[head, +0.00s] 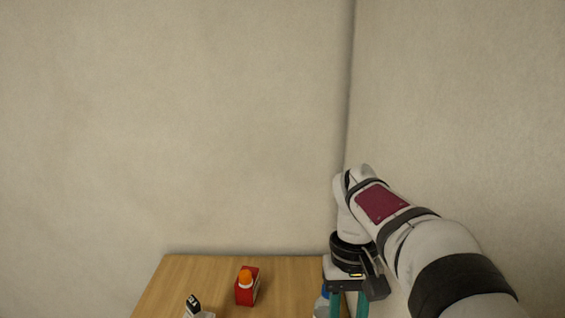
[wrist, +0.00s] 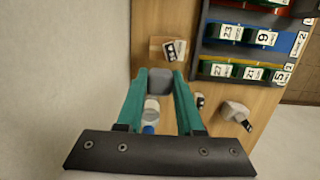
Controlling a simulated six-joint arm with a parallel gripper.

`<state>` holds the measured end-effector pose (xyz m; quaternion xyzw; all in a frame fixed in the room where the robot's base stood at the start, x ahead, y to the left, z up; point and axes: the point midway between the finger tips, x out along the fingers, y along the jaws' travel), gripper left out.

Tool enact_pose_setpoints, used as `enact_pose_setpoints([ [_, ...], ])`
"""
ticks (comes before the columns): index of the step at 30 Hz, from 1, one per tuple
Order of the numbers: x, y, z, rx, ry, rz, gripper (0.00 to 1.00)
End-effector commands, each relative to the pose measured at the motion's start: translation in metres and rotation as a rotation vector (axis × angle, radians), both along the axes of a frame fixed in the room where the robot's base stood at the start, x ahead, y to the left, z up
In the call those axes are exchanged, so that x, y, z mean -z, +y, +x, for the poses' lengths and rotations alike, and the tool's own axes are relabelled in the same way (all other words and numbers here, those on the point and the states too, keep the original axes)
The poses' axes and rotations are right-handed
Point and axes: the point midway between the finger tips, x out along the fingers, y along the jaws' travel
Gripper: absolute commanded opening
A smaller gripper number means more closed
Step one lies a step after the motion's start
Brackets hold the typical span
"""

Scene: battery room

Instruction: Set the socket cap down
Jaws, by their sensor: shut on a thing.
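The socket cap (wrist: 159,82) looks like a small dark grey rounded block. In the wrist view it sits between the tips of the teal fingers of my gripper (wrist: 161,76), which is shut on it. In the head view my gripper (head: 348,306) points down over the right end of the wooden table (head: 290,272). Its fingertips and the cap fall below the picture there. I cannot tell how high the cap is above the table.
A white and blue item (wrist: 151,112) stands near the fingers. A red carton with an orange top (head: 247,290) and a white item with a black part (head: 201,314) stand left. A rack of numbered bins (wrist: 204,52) stands nearby. A wall (head: 450,120) is close on the right.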

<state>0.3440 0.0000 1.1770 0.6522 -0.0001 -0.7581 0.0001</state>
Motion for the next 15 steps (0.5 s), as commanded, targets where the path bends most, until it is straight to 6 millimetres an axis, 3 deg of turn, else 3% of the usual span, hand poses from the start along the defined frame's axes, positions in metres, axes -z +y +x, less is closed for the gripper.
enact_pose_setpoints([
  [8,0.002,0.003,0.000,-0.013,0.000,-0.001,0.00],
  [11,0.011,0.017,-0.005,-0.095,0.004,-0.005,0.00],
  [15,0.038,0.058,-0.023,-0.344,0.009,-0.019,0.00],
])
